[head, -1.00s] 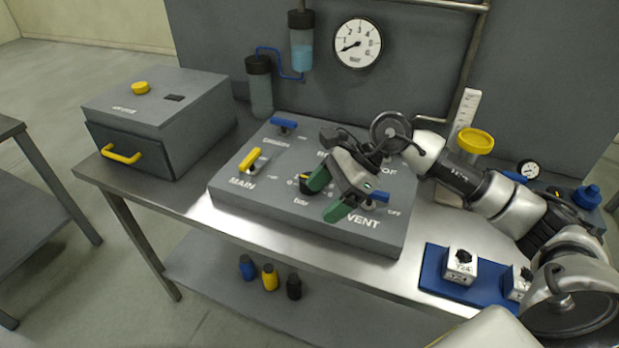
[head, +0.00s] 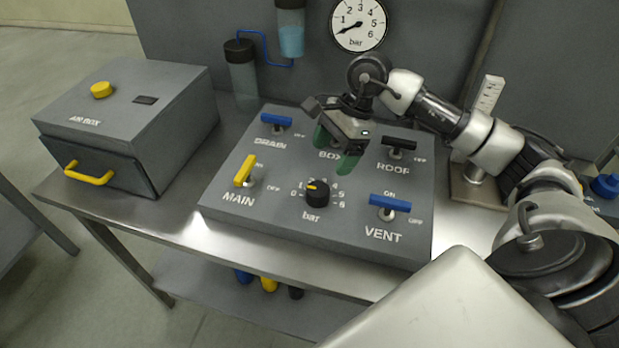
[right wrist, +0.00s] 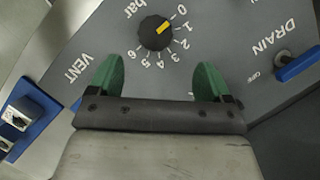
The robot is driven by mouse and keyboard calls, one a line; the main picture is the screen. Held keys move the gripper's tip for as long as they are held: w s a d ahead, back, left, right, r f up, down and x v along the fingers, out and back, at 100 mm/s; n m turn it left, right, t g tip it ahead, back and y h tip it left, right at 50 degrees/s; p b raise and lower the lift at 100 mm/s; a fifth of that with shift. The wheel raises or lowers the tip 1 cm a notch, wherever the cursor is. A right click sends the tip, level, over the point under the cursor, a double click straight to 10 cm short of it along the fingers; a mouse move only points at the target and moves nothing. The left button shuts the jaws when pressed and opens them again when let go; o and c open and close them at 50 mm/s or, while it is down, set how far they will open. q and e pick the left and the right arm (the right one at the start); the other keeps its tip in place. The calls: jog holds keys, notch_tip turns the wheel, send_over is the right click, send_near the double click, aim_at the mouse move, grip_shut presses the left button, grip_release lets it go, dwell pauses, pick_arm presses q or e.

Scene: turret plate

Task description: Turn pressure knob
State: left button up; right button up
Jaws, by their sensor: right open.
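The pressure knob (head: 317,193) is a round black knob with a yellow mark on the grey panel (head: 225,190), above the word "bar". In the right wrist view the knob (right wrist: 155,33) has its mark towards the low end of the scale, around 0 to 1. My right gripper (head: 335,150) is open and empty, with green fingers, above the panel behind the knob in the head view. In the right wrist view my fingers (right wrist: 158,78) spread to either side below the knob, apart from it. My left gripper is out of view.
The yellow MAIN lever (head: 245,170), blue DRAIN lever (head: 276,120), black ROOF lever (head: 399,143) and blue VENT lever (head: 390,203) surround the knob. A BOX label shows by my gripper. A round gauge (head: 358,24) hangs behind; a grey box (head: 130,115) stands left.

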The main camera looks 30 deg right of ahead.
aim_at(319, 189)
jog(key=f, duration=0.1)
jog(key=a+f+p, duration=0.1)
jog(key=s+a+f, duration=0.1)
jog(key=f, duration=0.1)
jog(key=shift+s, duration=0.1)
jog(key=x, duration=0.1)
jog(key=p+x, duration=0.1)
jog(key=x, duration=0.1)
jog(key=shift+w, duration=0.3)
jog(key=shift+x, duration=0.8)
jog(key=shift+f, duration=0.2)
jog(key=shift+c, duration=1)
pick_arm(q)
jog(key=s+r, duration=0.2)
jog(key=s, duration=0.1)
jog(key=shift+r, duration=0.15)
pick_arm(e)
jog(key=c, duration=0.7)
